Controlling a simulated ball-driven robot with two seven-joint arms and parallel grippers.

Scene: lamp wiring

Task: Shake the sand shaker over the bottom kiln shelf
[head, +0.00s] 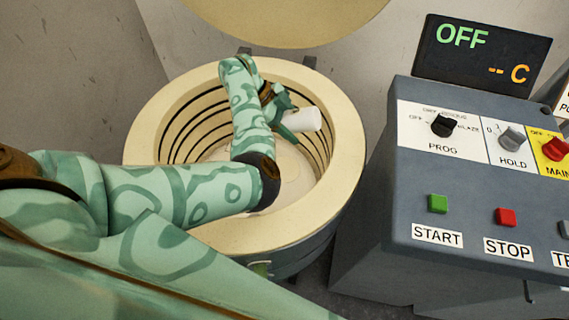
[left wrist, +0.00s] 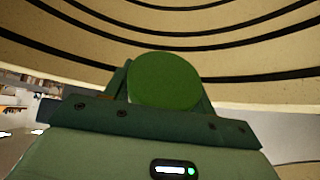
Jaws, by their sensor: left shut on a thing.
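The sand shaker (head: 304,119) shows as a white cylinder inside the round kiln, tilted over on its side. My left gripper (head: 287,121) is shut on it, with the arm reaching over the kiln rim and bending down inside. In the left wrist view the shaker's round green end (left wrist: 165,80) sits between the two fingers. The bottom kiln shelf (head: 292,172) is a pale surface low in the kiln, partly hidden by my arm; the shaker is above it and apart from it. Whether sand is falling cannot be told. My right gripper is not in view.
The kiln's thick cream rim (head: 340,165) surrounds my arm, and dark grooves line its wall. The raised lid (head: 290,20) hangs above the back. A control box (head: 470,215) with knobs and buttons stands at the right. Its display (head: 480,55) reads OFF.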

